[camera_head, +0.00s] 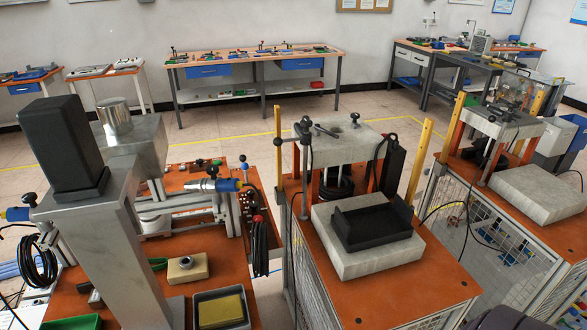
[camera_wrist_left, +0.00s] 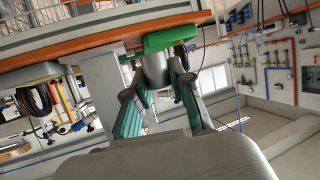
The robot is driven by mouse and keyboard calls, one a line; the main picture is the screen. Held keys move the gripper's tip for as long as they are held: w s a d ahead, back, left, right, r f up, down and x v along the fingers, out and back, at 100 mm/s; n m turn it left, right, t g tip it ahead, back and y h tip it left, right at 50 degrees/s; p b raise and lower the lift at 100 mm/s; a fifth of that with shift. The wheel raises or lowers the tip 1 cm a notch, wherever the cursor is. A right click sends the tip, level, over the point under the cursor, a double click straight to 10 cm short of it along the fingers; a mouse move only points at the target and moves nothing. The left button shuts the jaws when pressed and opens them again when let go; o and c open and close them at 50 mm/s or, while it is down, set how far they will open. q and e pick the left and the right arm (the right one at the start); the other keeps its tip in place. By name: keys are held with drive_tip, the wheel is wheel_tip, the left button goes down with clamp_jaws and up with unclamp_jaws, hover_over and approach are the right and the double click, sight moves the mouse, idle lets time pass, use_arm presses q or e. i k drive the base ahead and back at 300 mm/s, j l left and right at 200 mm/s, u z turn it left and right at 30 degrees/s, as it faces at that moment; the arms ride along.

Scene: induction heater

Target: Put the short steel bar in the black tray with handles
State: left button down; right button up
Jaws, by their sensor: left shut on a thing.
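The black tray with handles (camera_head: 374,228) sits on a pale block on the middle machine, in the head view. It has raised ends and looks empty. My left gripper (camera_wrist_left: 156,85) shows in the left wrist view, with its teal-padded fingers shut on a short grey metal piece, which looks like the short steel bar (camera_wrist_left: 153,68). A green bin (camera_wrist_left: 170,38) shows just behind the held piece in that view. Neither of my grippers shows in the head view.
A tall grey press (camera_head: 110,240) with a black box on top stands at the left. A grey tray with a yellow block (camera_head: 221,311) and a tan block (camera_head: 188,268) lie beside it. Yellow posts (camera_head: 419,160) and a black unit (camera_head: 393,168) stand behind the black tray.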

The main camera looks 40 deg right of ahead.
sight(383, 226)
drive_tip(key=k+l, duration=0.1)
drive_tip(key=l, duration=1.5)
drive_tip(key=k+l, duration=0.15)
drive_tip(key=l, duration=0.65)
drive_tip(key=k+l, duration=0.1)
drive_tip(key=l, duration=1.45)
drive_tip(key=k, duration=0.05)
